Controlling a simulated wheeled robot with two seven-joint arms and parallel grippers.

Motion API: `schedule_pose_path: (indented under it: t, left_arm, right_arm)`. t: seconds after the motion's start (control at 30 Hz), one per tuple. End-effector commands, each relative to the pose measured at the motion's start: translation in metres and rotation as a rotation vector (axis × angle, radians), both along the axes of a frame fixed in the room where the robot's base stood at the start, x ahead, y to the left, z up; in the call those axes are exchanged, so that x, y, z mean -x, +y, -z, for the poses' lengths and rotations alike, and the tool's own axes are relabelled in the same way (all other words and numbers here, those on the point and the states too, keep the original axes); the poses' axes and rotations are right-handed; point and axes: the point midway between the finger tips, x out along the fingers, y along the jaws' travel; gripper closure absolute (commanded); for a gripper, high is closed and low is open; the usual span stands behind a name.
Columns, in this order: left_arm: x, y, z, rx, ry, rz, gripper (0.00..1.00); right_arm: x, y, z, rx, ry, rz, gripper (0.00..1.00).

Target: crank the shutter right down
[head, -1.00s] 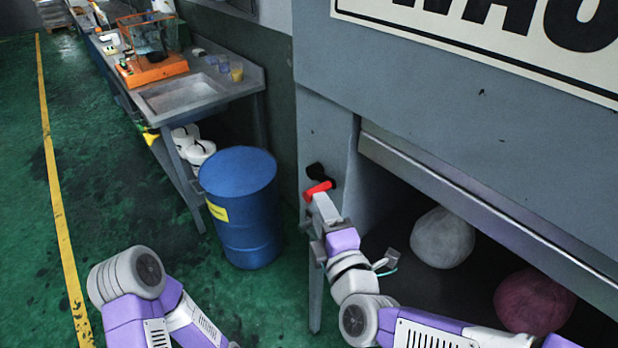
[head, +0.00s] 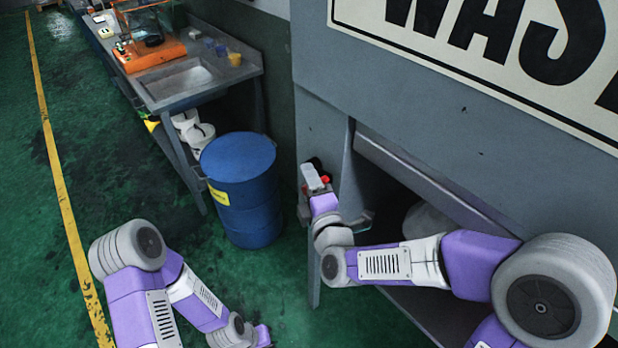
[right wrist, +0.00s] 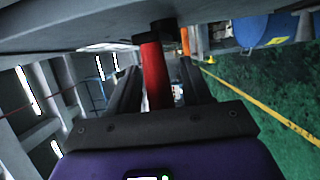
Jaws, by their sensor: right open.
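The crank's red handle (head: 325,180) shows beside my right gripper (head: 315,177), at the left side of the grey machine. In the right wrist view the red handle (right wrist: 155,75) stands between the two dark fingers of my right gripper (right wrist: 160,78). The jaws are open, with a gap on the handle's right side. The crank's dark arm is mostly hidden by the gripper. The shutter (head: 420,182) is a grey metal panel sloping across the machine's opening, which is still partly uncovered below it.
A pale round bundle (head: 428,222) lies inside the opening, partly behind my right arm. A blue drum (head: 240,190) stands left of the crank. A metal sink bench (head: 205,88) runs behind it. The green floor (head: 70,190) at left is clear.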

Motion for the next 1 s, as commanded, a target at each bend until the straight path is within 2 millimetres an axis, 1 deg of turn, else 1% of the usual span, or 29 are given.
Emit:
schedule_pose_path:
  t: [0.3,0.37,0.4,0.63,0.87,1.0]
  left_arm:
    - [0.0,0.0,0.0002,0.0,0.0,0.0,1.0]
    - [0.0,0.0,0.0002,0.0,0.0,0.0,1.0]
    - [-0.0001,0.0001,0.0001,0.0,0.0,0.0,1.0]
    - [-0.0001,0.0001,0.0001,0.0,0.0,0.0,1.0]
    - [-0.0001,0.0001,-0.0001,0.0,0.0,0.0,1.0]
    - [-0.0001,0.0001,-0.0034,0.0,0.0,0.0,1.0]
  right_arm:
    - [-0.0033,0.0009,0.0,0.001,0.0,-0.001,0.52]
    - [-0.0032,0.0009,-0.0001,0.001,0.0,-0.001,0.59]
    - [-0.0032,0.0009,-0.0001,0.001,0.0,-0.001,0.65]
    - [-0.0031,0.0008,-0.0002,0.001,0.0,-0.001,1.0]
    - [-0.003,0.0008,-0.0003,0.001,0.001,-0.001,1.0]
    - [-0.0033,0.0031,-0.0016,0.006,0.007,-0.005,1.0]
